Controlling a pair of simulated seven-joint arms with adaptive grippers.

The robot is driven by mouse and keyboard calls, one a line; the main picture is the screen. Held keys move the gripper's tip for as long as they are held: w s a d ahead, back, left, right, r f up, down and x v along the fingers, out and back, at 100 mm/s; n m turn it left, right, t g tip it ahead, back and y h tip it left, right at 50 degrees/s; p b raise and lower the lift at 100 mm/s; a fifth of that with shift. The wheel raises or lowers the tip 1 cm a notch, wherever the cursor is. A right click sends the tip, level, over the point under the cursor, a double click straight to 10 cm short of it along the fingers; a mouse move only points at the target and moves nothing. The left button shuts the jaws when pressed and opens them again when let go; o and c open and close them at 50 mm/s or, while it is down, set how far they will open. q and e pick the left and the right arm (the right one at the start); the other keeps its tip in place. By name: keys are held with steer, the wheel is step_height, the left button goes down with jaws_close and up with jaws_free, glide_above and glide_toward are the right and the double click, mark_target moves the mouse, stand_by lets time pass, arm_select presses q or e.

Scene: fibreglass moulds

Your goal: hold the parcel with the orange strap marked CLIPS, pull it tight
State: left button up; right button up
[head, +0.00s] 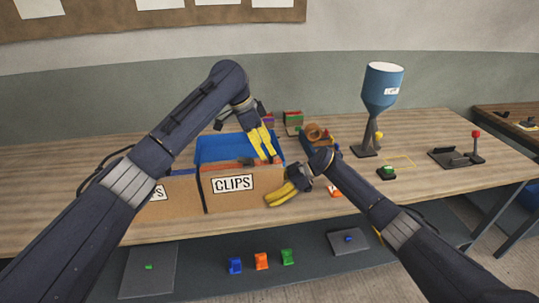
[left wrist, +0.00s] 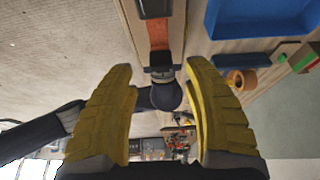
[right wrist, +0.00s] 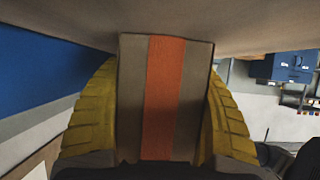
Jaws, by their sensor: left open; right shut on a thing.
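The cardboard parcel (head: 238,203) marked CLIPS stands at the table's front edge. The orange strap (left wrist: 159,37) runs across its top in the left wrist view, with a dark buckle (left wrist: 155,9) on it. My left gripper (head: 268,148) is open and empty above the parcel's right end; its fingers (left wrist: 166,110) are spread wide.
A second cardboard box (head: 178,192) stands left of the parcel. A blue bin (head: 215,148) is behind. A blue funnel stand (head: 382,95), an orange roll (head: 314,131) and a small green block (head: 387,173) are to the right.

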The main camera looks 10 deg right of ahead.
arm_select(q)
steer(key=v, duration=0.7)
steer(key=shift+r, duration=0.2)
arm_select(e)
steer(key=o, duration=1)
steer(key=shift+c, duration=0.2)
